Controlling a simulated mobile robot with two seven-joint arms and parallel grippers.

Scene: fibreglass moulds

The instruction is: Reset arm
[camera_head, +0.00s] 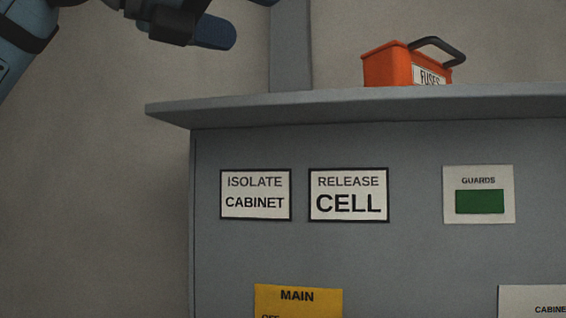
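My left arm comes in at the top left. Its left gripper (240,20) is high above the left end of the cabinet's top and is partly cut off by the upper edge. One blue fingertip shows whole, and a sliver of another blue tip shows at the upper edge. Wall shows in the gap between them, so the gripper looks open, and nothing is seen in it. My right arm and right gripper are out of view.
A grey cabinet (400,260) with an overhanging top (250,108) fills the right. An orange fuse box (388,66) with a dark handle stands on top. The front bears an ISOLATE CABINET label (255,194), a RELEASE CELL label (348,194), a green GUARDS panel (479,201) and a yellow MAIN plate (298,300).

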